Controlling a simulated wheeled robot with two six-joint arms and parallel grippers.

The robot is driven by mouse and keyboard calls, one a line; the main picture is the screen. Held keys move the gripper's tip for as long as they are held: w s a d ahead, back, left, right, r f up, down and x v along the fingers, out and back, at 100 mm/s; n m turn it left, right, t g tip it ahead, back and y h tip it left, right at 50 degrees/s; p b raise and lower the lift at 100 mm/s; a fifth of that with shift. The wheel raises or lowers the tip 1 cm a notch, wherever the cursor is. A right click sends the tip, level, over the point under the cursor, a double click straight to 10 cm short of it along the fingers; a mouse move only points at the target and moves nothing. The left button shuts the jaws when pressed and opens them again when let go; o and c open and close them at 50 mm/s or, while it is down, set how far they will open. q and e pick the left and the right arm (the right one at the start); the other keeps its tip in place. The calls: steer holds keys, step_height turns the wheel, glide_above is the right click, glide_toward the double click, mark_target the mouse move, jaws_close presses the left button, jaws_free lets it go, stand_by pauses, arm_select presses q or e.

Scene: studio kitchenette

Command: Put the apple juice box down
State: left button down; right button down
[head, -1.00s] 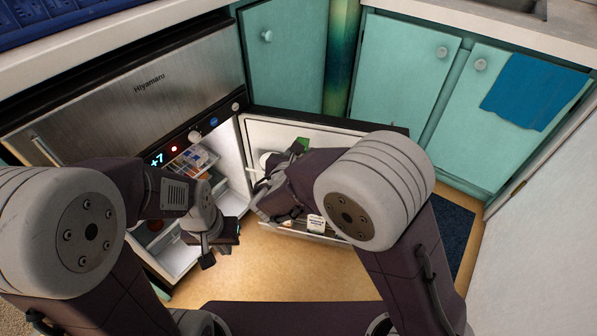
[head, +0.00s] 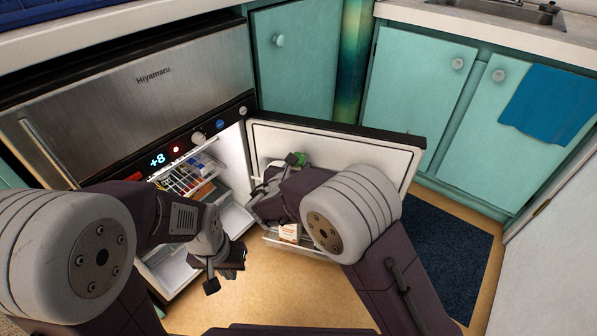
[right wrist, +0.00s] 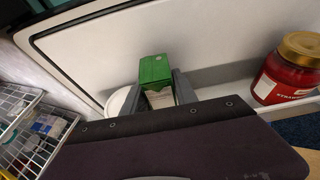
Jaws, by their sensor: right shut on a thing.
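The apple juice box, a green carton (right wrist: 156,72) with a pale front, stands between the two fingers of my right gripper (right wrist: 158,92) in the right wrist view. The gripper is shut on it, close to the white inner face of the open fridge door (head: 345,150). In the head view only a bit of green (head: 301,158) shows past my right gripper (head: 290,163). Whether its base touches a shelf is hidden. My left gripper (head: 226,268) hangs in front of the fridge opening, its fingers apart and empty.
A red jar with a gold lid (right wrist: 290,68) stands on a door shelf right of the carton. A round white thing (right wrist: 118,100) is left of it. A small carton (head: 290,232) sits in the lower door bin. Wire racks (head: 190,178) hold food inside the fridge.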

steer(key=shift+f, duration=0.1)
steer(key=c, duration=1)
jaws_free()
steer(key=shift+o, duration=0.2)
steer(key=shift+s+a+r, duration=0.1)
steer(key=shift+s+r, duration=0.1)
steer(key=shift+r, duration=0.2)
steer(key=p+v, duration=0.5)
steer(key=v, duration=0.6)
steer(key=shift+s+p, duration=0.3)
steer(key=shift+p, duration=0.05)
steer(key=shift+f, duration=0.1)
